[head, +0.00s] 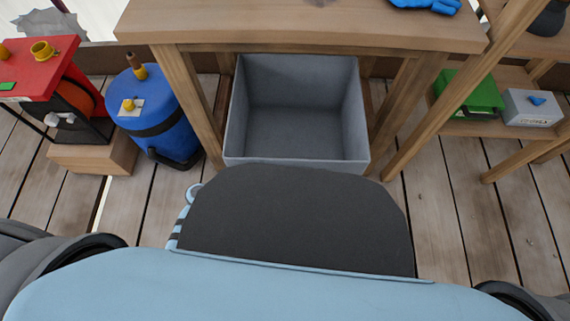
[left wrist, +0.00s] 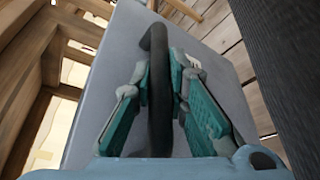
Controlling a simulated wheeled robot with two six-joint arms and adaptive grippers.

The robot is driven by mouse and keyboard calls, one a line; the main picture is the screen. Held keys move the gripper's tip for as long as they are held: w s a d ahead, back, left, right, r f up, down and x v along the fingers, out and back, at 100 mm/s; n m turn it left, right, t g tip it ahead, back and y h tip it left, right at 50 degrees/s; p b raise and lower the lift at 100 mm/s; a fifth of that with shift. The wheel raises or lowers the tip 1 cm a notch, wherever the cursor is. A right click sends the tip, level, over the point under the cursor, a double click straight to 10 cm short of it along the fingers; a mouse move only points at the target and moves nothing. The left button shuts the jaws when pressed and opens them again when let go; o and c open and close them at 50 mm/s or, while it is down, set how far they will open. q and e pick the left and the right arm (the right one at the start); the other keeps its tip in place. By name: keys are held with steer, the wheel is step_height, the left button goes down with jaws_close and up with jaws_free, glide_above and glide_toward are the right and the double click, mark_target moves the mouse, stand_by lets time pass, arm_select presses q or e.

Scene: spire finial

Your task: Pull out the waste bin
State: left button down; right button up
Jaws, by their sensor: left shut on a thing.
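The waste bin (head: 300,118) is a grey, open-topped box under the wooden table; its inside looks empty. Its front part sits out past the tabletop's front edge, and my body hides its lower front. In the left wrist view the bin's grey front panel (left wrist: 222,82) carries a dark bar handle (left wrist: 158,95). My left gripper (left wrist: 163,78), with green-padded fingers, is shut on that handle, one finger on each side. My left gripper does not show in the head view. My right gripper is not in view.
The wooden table (head: 300,25) stands over the bin, with legs close on both sides. A blue canister (head: 158,125) and a red-topped machine (head: 40,65) stand at left. A shelf with a green case (head: 468,93) and a grey box (head: 530,107) stands at right. Plank floor is clear at front right.

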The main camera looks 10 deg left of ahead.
arm_select(q)
steer(key=shift+s, duration=0.2)
steer(key=c, duration=1.8)
jaws_free()
steer(key=shift+c, duration=0.2)
